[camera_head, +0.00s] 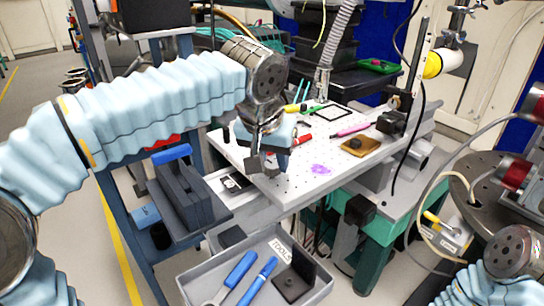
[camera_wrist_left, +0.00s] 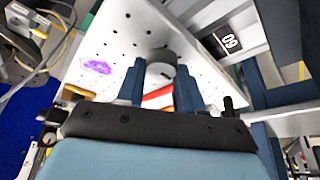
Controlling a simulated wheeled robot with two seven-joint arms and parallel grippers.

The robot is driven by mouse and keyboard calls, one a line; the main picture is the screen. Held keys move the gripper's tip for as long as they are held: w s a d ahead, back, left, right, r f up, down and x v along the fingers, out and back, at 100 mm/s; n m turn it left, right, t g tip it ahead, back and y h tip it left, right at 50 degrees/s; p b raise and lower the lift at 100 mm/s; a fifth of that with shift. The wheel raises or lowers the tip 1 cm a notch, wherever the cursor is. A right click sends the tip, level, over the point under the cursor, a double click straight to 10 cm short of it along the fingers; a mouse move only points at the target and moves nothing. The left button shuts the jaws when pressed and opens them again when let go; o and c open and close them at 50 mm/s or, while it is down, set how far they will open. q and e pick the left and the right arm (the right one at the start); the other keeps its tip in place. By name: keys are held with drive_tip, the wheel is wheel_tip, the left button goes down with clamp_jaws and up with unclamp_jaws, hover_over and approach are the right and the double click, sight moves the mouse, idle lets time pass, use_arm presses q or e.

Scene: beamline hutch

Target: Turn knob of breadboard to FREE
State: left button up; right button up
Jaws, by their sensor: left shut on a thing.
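The breadboard (camera_head: 310,165) is a white plate with a grid of holes on the bench in the head view. It also fills the upper middle of the left wrist view (camera_wrist_left: 120,45). My left gripper (camera_head: 268,163) is over its near left part, pointing down. In the left wrist view, a round grey knob (camera_wrist_left: 162,57) sits between the tips of my two blue fingers (camera_wrist_left: 161,72), and the gripper is shut on it. The gripper hides the knob in the head view. No FREE marking can be read. My right gripper is out of view; only part of my right arm shows.
On the breadboard lie a purple patch (camera_head: 320,169), an orange-brown dish (camera_head: 361,146) and small tools. A grey tool tray (camera_head: 205,284) with blue-handled tools stands in front. A dark holder (camera_head: 180,195) is at left. A round metal table (camera_head: 490,190) is at right.

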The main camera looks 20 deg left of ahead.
use_arm(q)
drive_tip(key=shift+n, duration=0.3)
drive_tip(key=o, duration=1)
drive_tip(key=shift+o, duration=0.2)
drive_tip(key=p+v, duration=0.1)
drive_tip(key=v, duration=1.2)
drive_tip(key=shift+d+r, duration=0.15)
drive_tip(key=shift+r, duration=0.2)
drive_tip(key=shift+s, duration=0.1)
